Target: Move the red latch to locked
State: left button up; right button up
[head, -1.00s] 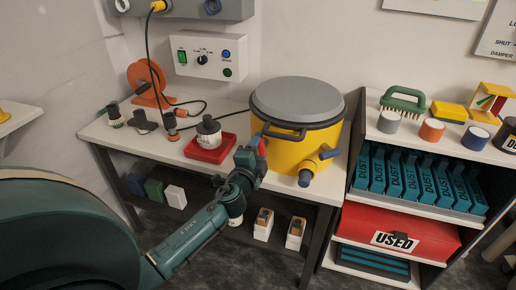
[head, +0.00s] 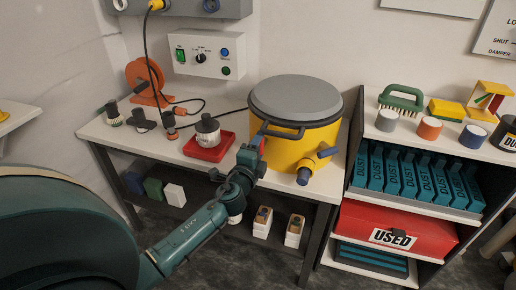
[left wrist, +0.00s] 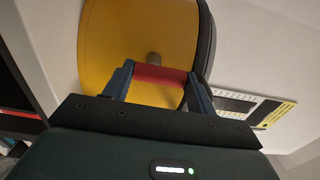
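The red latch (left wrist: 160,75) is a short red bar on the side of the yellow drum (head: 290,148), in front of a grey pivot. In the left wrist view the bar spans the gap between the blue fingers of my left gripper (left wrist: 160,84), which touch both its ends. In the head view my left gripper (head: 255,146) is at the drum's front left side, below its dark handle, and only a small bit of red shows there. The latch's marks, if any, are hidden. My right gripper is not in view.
A red tray (head: 205,152) with a dark-topped jar stands to the left on the bench (head: 160,148). A shelf with teal boxes (head: 410,170) stands to the right.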

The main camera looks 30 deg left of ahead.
pick_arm(q)
jog(key=o, duration=0.4)
jog(key=s+d+f+n+b, duration=0.15)
jog(key=s+n+b, duration=0.25)
jog(key=s+n, duration=1.15)
jog(key=s+d+f+g+h+p, duration=0.1)
jog(key=s+d+g+h+p, duration=0.1)
jog(key=s+d+p, duration=0.1)
jog(key=s+d+f+m+g+h+p, duration=0.1)
jog(key=s+d+g+h+p, duration=0.1)
jog(key=d+p, duration=0.4)
jog(key=s+d+f+m+g+h+p, duration=0.1)
jog(key=s+d+g+h+p, duration=0.1)
jog(key=d, duration=0.5)
jog(key=shift+s+d+f+m+g+h+p, duration=0.15)
jog(key=shift+s+d+h+p, duration=0.1)
jog(key=shift+s+p, duration=0.5)
jog(key=shift+s+d+f+m+g+h+p, duration=0.15)
jog(key=shift+s+h+p, duration=0.1)
jog(key=shift+s+p, duration=0.45)
